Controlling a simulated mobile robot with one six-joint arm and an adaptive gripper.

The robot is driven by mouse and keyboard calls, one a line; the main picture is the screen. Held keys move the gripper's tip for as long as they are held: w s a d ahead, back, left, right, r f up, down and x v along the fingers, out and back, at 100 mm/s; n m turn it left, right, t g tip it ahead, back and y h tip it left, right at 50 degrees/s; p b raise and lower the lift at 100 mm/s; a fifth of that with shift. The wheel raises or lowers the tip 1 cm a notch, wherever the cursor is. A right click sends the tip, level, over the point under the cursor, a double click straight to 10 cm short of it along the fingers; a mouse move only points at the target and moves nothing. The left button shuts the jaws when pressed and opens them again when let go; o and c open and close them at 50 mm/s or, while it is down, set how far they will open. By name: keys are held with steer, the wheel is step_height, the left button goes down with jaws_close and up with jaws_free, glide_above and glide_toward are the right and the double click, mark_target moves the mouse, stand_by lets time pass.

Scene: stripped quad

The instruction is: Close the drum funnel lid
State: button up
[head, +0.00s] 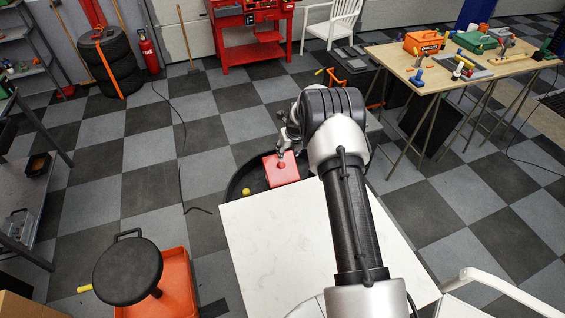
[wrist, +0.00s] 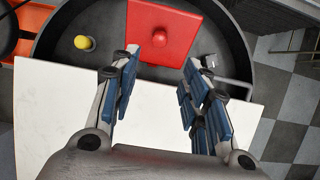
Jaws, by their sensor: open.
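The drum funnel is a wide, dark round pan (head: 236,186), partly hidden by a white top in the head view. It also shows in the wrist view (wrist: 235,65). Its red lid (head: 272,175) is a flat square panel with a round red knob. The lid (wrist: 180,17) and knob (wrist: 158,38) show in the wrist view. I cannot tell the lid's exact tilt. My gripper (head: 288,142) is at the lid in the head view. In the wrist view my gripper (wrist: 162,60) is open and empty, its fingers on either side of the lid's near part. Contact is unclear.
A yellow ball (wrist: 82,42) lies in the pan, left of the lid. A white top (head: 270,250) lies on the near side. A black stool (head: 128,270) stands by an orange tray (head: 178,290). A wooden workbench (head: 400,62) with tools stands at right.

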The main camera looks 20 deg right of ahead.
mark_target(282, 164)
steer(key=b+x, duration=0.3)
steer(key=x, duration=1.2)
steer(key=shift+w+r, duration=0.1)
steer(key=shift+c, duration=0.2)
jaws_close()
